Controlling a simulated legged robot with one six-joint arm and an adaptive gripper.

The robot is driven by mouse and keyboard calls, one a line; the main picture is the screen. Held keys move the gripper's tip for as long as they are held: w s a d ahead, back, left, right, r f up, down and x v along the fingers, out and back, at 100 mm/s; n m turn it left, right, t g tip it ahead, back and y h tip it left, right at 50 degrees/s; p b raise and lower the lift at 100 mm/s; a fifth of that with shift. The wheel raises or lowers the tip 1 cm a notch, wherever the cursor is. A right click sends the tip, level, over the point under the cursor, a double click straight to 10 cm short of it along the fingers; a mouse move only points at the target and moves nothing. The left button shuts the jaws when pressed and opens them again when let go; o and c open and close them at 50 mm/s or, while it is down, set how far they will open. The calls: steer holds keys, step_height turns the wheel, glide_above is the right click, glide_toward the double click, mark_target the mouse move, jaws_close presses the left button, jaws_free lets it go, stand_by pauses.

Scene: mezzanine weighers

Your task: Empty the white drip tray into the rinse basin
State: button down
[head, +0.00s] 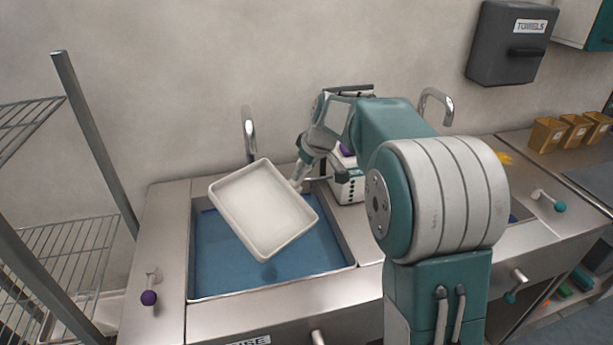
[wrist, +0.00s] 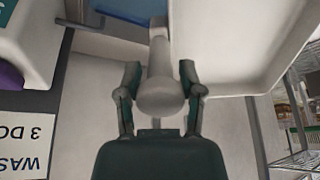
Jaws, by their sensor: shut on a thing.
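The white drip tray (head: 262,205) hangs above the rinse basin (head: 215,265), which has a blue inside. The tray is tilted, with its open face towards the head camera, and no contents can be made out in it. My gripper (head: 303,178) is at the tray's right side. In the wrist view, my gripper (wrist: 158,80) is shut on the tray's pale handle (wrist: 160,98), and part of the tray (wrist: 225,40) shows beyond it. A dark round spot shows on the basin floor below the tray; I cannot tell what it is.
A faucet (head: 249,135) stands behind the basin. A white container with a purple part (head: 347,187) stands right of it, close to my gripper. A purple-knobbed lever (head: 149,297) is on the left counter. Wire shelving (head: 70,240) stands at the left.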

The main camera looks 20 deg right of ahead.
steer(key=r+g, duration=0.1)
steer(key=w+a+g+h, duration=0.1)
steer(key=w+r+g+h, duration=0.1)
steer(key=shift+w+a+r+g, duration=0.15)
steer(key=shift+a+r+g, duration=0.05)
steer(key=shift+r+g, duration=0.2)
steer(key=shift+w+r, duration=0.1)
steer(key=shift+r, duration=0.1)
stand_by(0.6)
